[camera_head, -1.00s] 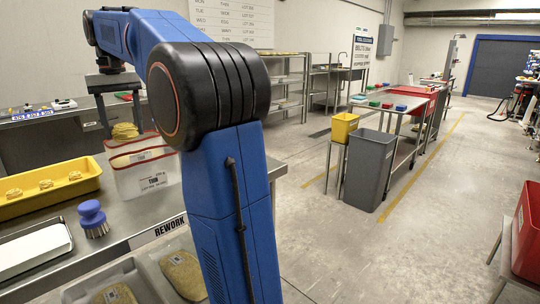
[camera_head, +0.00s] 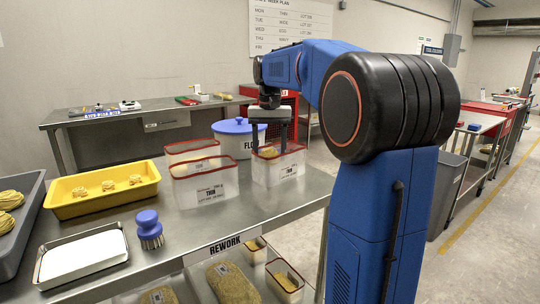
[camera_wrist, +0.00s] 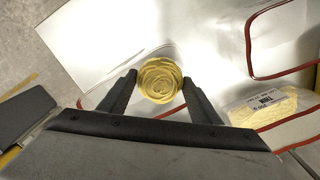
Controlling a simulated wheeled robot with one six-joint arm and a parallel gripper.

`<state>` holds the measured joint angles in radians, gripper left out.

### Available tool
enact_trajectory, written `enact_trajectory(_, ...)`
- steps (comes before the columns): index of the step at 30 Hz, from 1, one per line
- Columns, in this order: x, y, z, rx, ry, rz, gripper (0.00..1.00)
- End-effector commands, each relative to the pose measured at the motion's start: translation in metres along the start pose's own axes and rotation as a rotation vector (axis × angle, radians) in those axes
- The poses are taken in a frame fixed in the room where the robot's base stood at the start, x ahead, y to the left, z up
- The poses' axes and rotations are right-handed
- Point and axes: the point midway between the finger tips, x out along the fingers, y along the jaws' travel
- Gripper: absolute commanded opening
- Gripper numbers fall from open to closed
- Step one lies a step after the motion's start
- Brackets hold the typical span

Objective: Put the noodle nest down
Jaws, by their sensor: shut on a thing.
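The noodle nest (camera_wrist: 159,79) is a round, pale yellow coil between the two fingertips in the wrist view. My gripper (camera_head: 268,143) is shut on it and points down over the right-hand red-rimmed clear container (camera_head: 283,175) in the head view. The nest (camera_head: 268,154) hangs at about rim height there; I cannot tell whether it touches anything below. That container carries a white label. A front container (camera_head: 205,186) labelled THIN stands to its left, with another red-rimmed container (camera_head: 190,150) behind it. The wrist view shows red rims and a THIN label.
A blue-lidded white pot (camera_head: 238,130) stands close behind. On the steel bench are a yellow tray (camera_head: 75,208) with several nests, a blue-handled brush (camera_head: 149,230) and a metal tray (camera_head: 35,283).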

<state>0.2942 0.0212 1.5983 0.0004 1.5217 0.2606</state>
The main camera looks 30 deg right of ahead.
Motion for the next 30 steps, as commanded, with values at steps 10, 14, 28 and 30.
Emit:
enact_trajectory(10, 0.01, 0.0, 0.0, 0.0, 0.0, 0.0, 0.33)
enact_trajectory(14, 0.013, 0.0, 0.0, 0.0, -0.002, 0.001, 0.33)
enact_trajectory(28, 0.021, 0.0, 0.0, 0.0, 0.0, 0.0, 0.33)
enact_trajectory(30, 0.021, 0.0, 0.0, 0.0, 0.0, 0.0, 0.65)
